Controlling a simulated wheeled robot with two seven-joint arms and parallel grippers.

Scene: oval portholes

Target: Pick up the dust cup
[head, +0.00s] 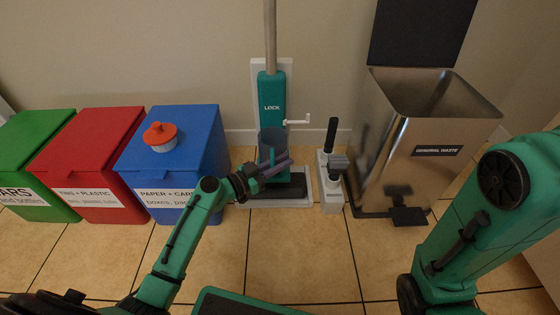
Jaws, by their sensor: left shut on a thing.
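The dust cup (271,143) is a dark bluish-grey, see-through cup, upright at the front of the teal upright vacuum cleaner (271,92) marked "LOCK". My left gripper (274,167) reaches in from the lower left and is shut on the cup's lower part. The fingers partly hide the cup's lower end, and I cannot tell whether the cup is clear of the cleaner body. My right arm shows at the right, but its gripper is out of view.
A red-orange cap with a white base (161,137) sits on the blue bin (190,140). Red (88,150) and green (35,140) bins stand further left. A handheld device on a white stand (331,180) and an open general waste bin (425,140) stand right. Tiled floor in front is clear.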

